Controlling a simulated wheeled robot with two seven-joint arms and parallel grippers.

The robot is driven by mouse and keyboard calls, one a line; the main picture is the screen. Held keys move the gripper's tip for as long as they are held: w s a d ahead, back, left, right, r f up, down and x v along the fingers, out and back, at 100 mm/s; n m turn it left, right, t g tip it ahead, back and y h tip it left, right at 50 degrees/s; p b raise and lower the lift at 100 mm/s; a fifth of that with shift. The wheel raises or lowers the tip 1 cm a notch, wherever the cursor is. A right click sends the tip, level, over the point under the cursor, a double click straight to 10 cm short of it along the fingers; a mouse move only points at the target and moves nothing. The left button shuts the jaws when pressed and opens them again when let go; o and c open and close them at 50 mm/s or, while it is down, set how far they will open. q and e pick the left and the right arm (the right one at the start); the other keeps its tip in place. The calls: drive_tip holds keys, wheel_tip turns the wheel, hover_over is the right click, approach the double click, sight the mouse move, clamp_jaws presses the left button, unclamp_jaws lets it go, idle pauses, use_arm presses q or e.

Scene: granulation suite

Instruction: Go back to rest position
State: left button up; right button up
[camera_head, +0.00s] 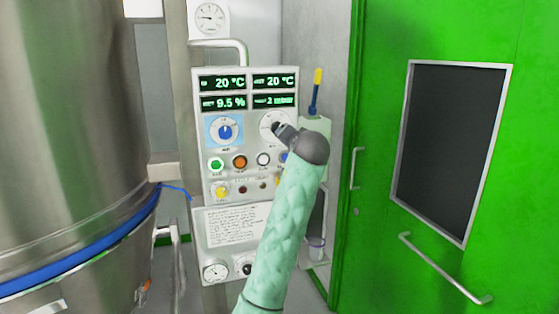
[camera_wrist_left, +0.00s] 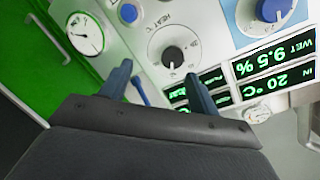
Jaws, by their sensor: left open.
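My left gripper (camera_head: 281,130) is at the end of the mint-sleeved arm, in front of the right dial (camera_head: 270,121) on the control panel (camera_head: 205,150). In the left wrist view, its two dark fingers (camera_wrist_left: 158,82) are apart with nothing held between them. The black knob (camera_wrist_left: 173,56) of a white dial sits beyond the fingertips. The gap between fingertips and panel is hard to judge. In the head view the arm hides part of the panel's lower right. My right gripper is not in view.
A large steel vessel (camera_head: 75,120) stands at left. A green door (camera_head: 440,45) with a dark window is at right. The panel has a blue knob (camera_head: 225,131), buttons and displays. A yellow-and-blue stick (camera_head: 316,90) stands beside it, with a small cup (camera_head: 316,248) lower down.

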use_arm(q)
drive_tip(key=s+a+f+n+g+h, duration=0.15)
drive_tip(key=s+a+f, duration=0.25)
drive_tip(key=s+f, duration=0.65)
drive_tip(key=s+a+f+n+g+h, duration=0.1)
drive_tip(key=s+a+f+g+h, duration=0.15)
drive_tip(key=s+a+f, duration=0.75)
drive_tip(key=s+d+f+n+g+h, duration=0.1)
drive_tip(key=s+f+n+g+h, duration=0.35)
drive_tip(key=f, duration=1.25)
drive_tip(key=s+a+f+g+y, duration=0.1)
drive_tip(key=s+a+f+g, duration=0.1)
drive_tip(key=s+f, duration=0.6)
drive_tip(key=s+a+f+m+g+y, duration=0.1)
drive_tip(key=s+a+f, duration=0.1)
drive_tip(key=s+f, duration=0.7)
drive_tip(key=s+a+f+m+g+y, duration=0.1)
drive_tip(key=s+f, duration=0.7)
drive_tip(key=s, duration=0.9)
drive_tip(key=shift+s+a+f+g+y, duration=0.3)
drive_tip(key=shift+a+f+g+y, duration=0.15)
drive_tip(key=shift+g, duration=0.4)
